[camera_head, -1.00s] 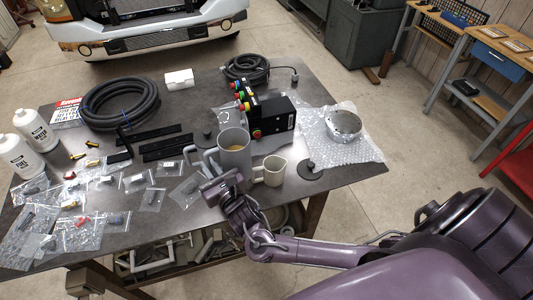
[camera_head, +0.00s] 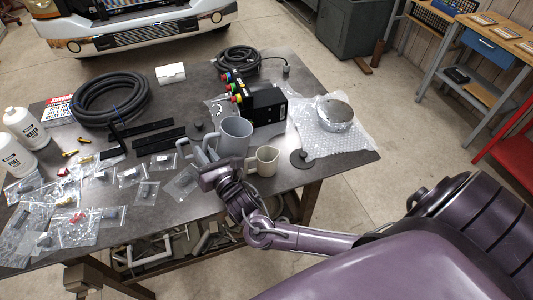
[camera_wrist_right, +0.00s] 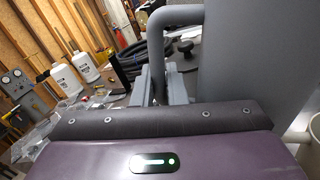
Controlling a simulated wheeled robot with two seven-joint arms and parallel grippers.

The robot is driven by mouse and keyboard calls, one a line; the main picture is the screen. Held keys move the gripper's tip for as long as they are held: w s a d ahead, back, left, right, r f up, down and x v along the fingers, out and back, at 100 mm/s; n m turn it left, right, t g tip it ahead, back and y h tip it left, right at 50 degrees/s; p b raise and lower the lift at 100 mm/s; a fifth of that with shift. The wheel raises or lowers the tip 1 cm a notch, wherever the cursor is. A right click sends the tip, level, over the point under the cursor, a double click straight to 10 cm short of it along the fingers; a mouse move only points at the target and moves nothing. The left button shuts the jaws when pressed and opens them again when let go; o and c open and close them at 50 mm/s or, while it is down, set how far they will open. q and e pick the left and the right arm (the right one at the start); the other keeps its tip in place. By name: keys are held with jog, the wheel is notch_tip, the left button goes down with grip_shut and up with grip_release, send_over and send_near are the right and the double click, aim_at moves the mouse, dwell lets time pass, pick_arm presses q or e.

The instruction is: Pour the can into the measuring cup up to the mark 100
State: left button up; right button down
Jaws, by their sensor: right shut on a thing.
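The can (camera_head: 234,142) is a large grey mug-shaped vessel with a side handle, near the table's front edge in the head view. It looks about upright; I cannot tell whether its base touches the table. My right gripper (camera_head: 204,163) is shut on its handle, at the can's left. In the right wrist view, the handle (camera_wrist_right: 158,45) rises from between the jaws (camera_wrist_right: 165,88) and the can's wall (camera_wrist_right: 237,60) fills the right. The measuring cup (camera_head: 264,161) is small and cream-coloured, just right of the can. Its marks and contents are not readable. My left gripper is out of view.
A black box with coloured buttons (camera_head: 265,104) stands behind the can. A dark disc with a knob (camera_head: 300,159) lies right of the cup, by a metal bowl (camera_head: 335,114) on bubble wrap. Small bagged parts (camera_head: 130,175) cover the table's left. A coiled hose (camera_head: 110,97) lies behind.

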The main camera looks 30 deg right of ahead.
aim_at(220, 147)
jog(key=shift+w+d+m+b, duration=0.1)
jog(key=shift+d+m+b, duration=0.15)
jog(key=shift+m+b, duration=0.35)
jog(key=shift+s+d+f+m+b, duration=0.2)
jog(key=shift+d+f+m+b, duration=0.25)
jog(key=shift+b, duration=0.6)
jog(key=shift+s+d+r+m+t+b, duration=0.1)
jog(key=shift+d+r+m+t+b, duration=0.25)
jog(key=shift+r+m, duration=0.2)
jog(key=shift+d+r+m+h, duration=0.3)
jog(key=shift+d+r+m, duration=0.15)
jog(key=shift+r+m, duration=0.35)
jog(key=b, duration=0.2)
jog(key=f+m+b, duration=0.1)
jog(key=b, duration=0.1)
jog(key=shift+s+d+f+m, duration=0.15)
jog(key=shift+s+d+m, duration=0.05)
jog(key=shift+d+m, duration=0.15)
jog(key=shift+w+r+m, duration=0.25)
jog(key=shift+r, duration=0.05)
jog(key=shift+s+d+t+h, duration=0.2)
jog(key=shift+s+t+h, duration=0.05)
jog(key=shift+s+h, duration=0.05)
jog(key=shift+b, duration=0.3)
